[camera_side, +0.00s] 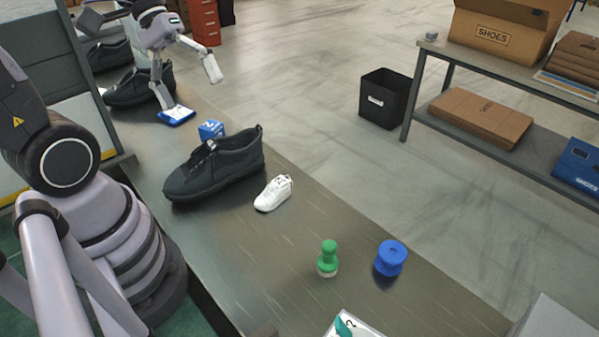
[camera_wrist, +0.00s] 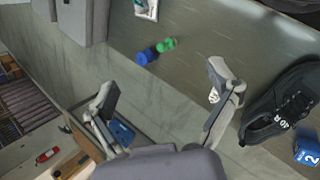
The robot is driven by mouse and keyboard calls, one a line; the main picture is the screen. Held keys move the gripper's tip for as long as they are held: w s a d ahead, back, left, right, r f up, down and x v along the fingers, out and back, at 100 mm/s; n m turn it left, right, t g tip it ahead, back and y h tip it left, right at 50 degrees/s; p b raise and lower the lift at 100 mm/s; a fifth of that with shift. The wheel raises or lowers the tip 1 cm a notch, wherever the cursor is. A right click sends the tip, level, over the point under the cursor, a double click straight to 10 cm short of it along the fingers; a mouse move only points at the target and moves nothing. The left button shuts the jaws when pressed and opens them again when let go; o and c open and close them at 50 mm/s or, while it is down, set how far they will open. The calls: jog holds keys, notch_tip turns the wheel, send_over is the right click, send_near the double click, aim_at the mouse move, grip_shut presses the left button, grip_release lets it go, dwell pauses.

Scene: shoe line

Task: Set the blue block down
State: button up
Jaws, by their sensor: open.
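The blue block (camera_side: 211,130), with white markings, rests on the dark work surface (camera_side: 300,215) beside the dark shoe (camera_side: 215,165). It is at the right edge of the wrist view (camera_wrist: 308,151), where a white 2 shows. My gripper (camera_side: 191,90) is open, its two fingers spread wide and nothing between them. It is at the far end of the surface, above and to the left of the block in the side view, apart from it. In the wrist view my gripper (camera_wrist: 166,88) has the block outside its right finger.
A small white shoe (camera_side: 273,193), a green stamp-like piece (camera_side: 328,259) and a blue round piece (camera_side: 391,258) stand nearer. A blue-and-white flat item (camera_side: 177,116) lies under my left finger; contact is unclear. More dark shoes (camera_side: 130,88) lie behind. A black bin (camera_side: 386,99) stands on the floor.

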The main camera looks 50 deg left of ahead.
jog(key=s+a+r+m+t+y, duration=0.3)
jog(key=a+r+m+t+y, duration=0.2)
jog(key=m+y, duration=0.1)
jog(key=shift+s+a+r+y, duration=0.15)
jog(key=shift+a+r+y, duration=0.05)
jog(key=shift+a+y, duration=0.2)
